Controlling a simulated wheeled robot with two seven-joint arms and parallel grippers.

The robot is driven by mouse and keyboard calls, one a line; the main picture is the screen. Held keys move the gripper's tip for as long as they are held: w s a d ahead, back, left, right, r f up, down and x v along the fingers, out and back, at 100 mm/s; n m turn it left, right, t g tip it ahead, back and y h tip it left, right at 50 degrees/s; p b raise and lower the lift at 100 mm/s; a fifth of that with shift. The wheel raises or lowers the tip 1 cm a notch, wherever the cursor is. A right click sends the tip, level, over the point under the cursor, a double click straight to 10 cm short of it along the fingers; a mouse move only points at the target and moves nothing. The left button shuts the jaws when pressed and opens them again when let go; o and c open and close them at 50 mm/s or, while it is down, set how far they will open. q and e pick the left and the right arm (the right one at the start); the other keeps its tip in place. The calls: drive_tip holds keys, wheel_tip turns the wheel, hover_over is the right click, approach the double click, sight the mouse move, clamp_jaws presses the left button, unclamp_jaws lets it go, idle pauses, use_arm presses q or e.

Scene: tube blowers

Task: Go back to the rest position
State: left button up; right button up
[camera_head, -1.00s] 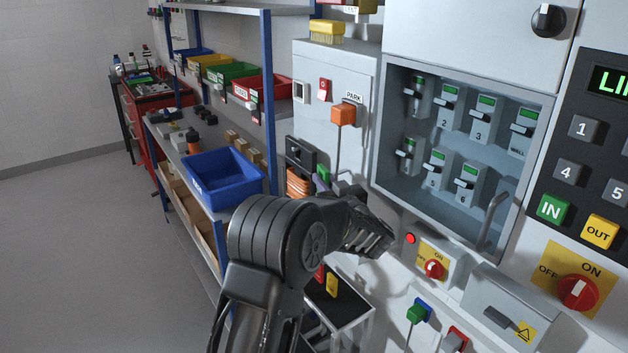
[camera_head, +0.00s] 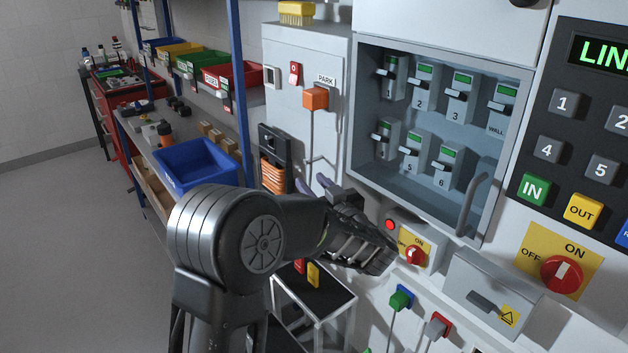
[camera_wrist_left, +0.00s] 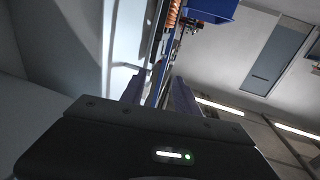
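My left arm (camera_head: 225,235) comes in from the lower left of the head view, black and bent in front of the wall panel. My left gripper (camera_head: 315,184) shows two purple-grey fingers pointing up, beyond the dark wrist. In the left wrist view the two fingers (camera_wrist_left: 158,92) stand apart with a clear gap between them. Nothing shows held in that gap. My right gripper is in neither view.
An open grey cabinet with several breakers (camera_head: 340,165) and an ON/OFF switch box (camera_head: 413,256) are close to my left arm. A blue bin (camera_head: 190,165) stands on the shelf behind it. A small black-topped stand (camera_head: 335,294) is below. Open floor (camera_head: 70,250) lies left.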

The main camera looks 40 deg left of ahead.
use_arm(q)
drive_tip(key=shift+s+r, duration=0.1)
drive_tip(key=shift+s, duration=0.05)
idle(0.3)
drive_tip(key=w+d+f+m+t+h, duration=0.5)
drive_tip(key=d+f+h, duration=0.4)
drive_tip(key=d+f, duration=0.45)
drive_tip(key=s+d+f+m+g+h, duration=0.2)
drive_tip(key=s+d+f+h, duration=0.1)
drive_tip(key=d+f, duration=0.4)
drive_tip(key=s+d+f+m+g+h, duration=0.1)
drive_tip(key=s+d+f+g+h, duration=0.2)
drive_tip(key=f, duration=0.6)
drive_tip(key=s+d+f+m+g+h, duration=0.1)
drive_tip(key=s+d+f, duration=0.3)
drive_tip(key=s, duration=0.6)
drive_tip(key=s+d+f+g+h, duration=0.2)
drive_tip(key=s+d+f+g, duration=0.2)
drive_tip(key=s+f, duration=0.3)
drive_tip(key=s+d+f+m+g+h, duration=0.1)
drive_tip(key=s+f, duration=0.5)
drive_tip(key=s, duration=0.6)
drive_tip(key=d+g+h, duration=0.1)
drive_tip(key=d+g, duration=0.1)
drive_tip(key=d, duration=0.1)
drive_tip(key=shift+s+d+f+m, duration=0.2)
drive_tip(key=shift+s+d+m, duration=0.1)
